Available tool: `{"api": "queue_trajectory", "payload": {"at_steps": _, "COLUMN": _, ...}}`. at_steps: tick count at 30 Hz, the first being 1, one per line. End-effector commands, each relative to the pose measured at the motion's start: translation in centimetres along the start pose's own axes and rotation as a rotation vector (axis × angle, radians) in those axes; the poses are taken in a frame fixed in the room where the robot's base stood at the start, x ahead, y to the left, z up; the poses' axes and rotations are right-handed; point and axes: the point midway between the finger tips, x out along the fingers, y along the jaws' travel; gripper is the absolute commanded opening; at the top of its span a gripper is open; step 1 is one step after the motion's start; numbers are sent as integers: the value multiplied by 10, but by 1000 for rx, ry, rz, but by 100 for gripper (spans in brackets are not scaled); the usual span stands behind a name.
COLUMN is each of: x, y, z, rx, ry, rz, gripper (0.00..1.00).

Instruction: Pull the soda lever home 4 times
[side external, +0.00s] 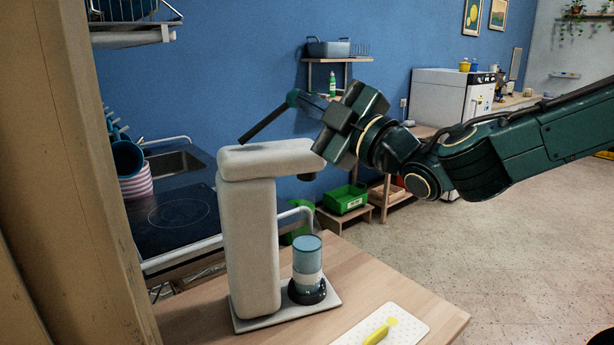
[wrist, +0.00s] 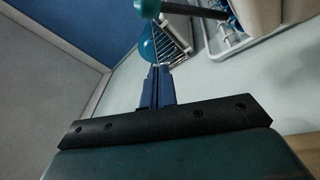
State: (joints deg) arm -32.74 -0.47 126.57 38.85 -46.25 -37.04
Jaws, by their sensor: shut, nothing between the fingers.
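The soda machine (side external: 252,240) is a pale upright column with a head on top, standing on the wooden counter. Its lever (side external: 264,124) is a dark rod that slants up to the right from the head and ends in a teal knob (side external: 292,97). In the wrist view the knob (wrist: 149,8) is at the top edge. A blue-and-white bottle (side external: 307,262) stands upright on a black round base under the nozzle. My gripper (side external: 310,103) is shut and empty, its fingers close to the knob on its right side. I cannot tell whether they touch it.
A white board (side external: 405,330) with a yellow item (side external: 378,333) lies at the counter's front right. A wooden post (side external: 75,170) stands at the left. A sink and dark cooktop (side external: 172,213) are behind the machine. The space above the counter's right side is clear.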

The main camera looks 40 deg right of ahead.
Motion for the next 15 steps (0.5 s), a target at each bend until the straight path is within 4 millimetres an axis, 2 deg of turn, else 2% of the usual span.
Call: {"api": "queue_trajectory", "payload": {"at_steps": 15, "x": 58, "y": 0, "z": 1, "rx": 1, "ry": -2, "rz": 1, "gripper": 0}}
